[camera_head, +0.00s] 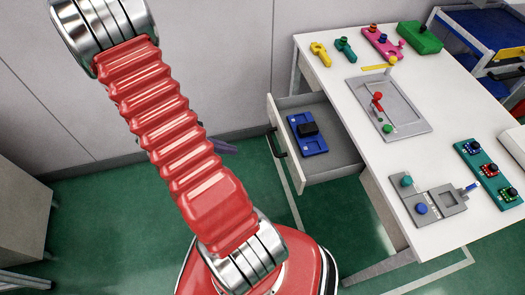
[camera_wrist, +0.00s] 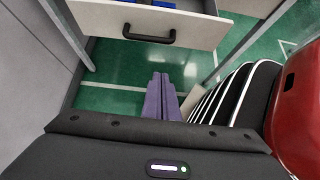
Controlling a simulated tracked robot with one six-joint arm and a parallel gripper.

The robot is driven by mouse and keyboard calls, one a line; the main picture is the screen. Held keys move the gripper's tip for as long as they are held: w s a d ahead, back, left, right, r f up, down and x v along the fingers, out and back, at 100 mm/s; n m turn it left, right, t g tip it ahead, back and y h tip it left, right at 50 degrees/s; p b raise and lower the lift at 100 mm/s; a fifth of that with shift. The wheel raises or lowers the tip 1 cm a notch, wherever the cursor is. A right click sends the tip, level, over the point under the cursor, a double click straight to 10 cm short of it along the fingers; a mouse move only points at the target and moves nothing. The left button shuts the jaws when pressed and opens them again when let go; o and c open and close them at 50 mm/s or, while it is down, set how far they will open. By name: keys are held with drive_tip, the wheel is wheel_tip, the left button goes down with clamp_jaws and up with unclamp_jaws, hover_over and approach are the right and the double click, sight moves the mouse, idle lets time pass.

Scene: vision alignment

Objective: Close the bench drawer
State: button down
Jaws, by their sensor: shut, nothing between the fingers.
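The bench drawer (camera_head: 322,166) stands pulled out from the left side of the white bench. A blue object with a black block (camera_head: 307,133) lies inside it. The drawer's black handle (camera_head: 277,144) is on its front panel, and the handle also shows at the top of the wrist view (camera_wrist: 149,37). My gripper (camera_wrist: 163,76) has purple fingers held together with nothing between them. It points toward the drawer front, below the handle in the picture and apart from it. In the head view my gripper (camera_head: 226,147) is mostly hidden behind my red arm.
The bench top (camera_head: 343,85) carries a grey tray (camera_head: 407,118), a grey fixture (camera_head: 435,205), a teal board (camera_head: 488,172) and several small coloured parts. A blue cart (camera_head: 480,35) stands at the back right. Green floor beside the drawer is clear.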

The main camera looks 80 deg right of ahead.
drive_tip(key=shift+s+d+f, duration=0.1)
drive_tip(key=shift+f, duration=0.05)
drive_tip(key=s+d+f, duration=0.5)
drive_tip(key=s, duration=0.5)
drive_tip(key=shift+d+f, duration=0.25)
drive_tip(key=shift+d, duration=0.1)
idle(0.4)
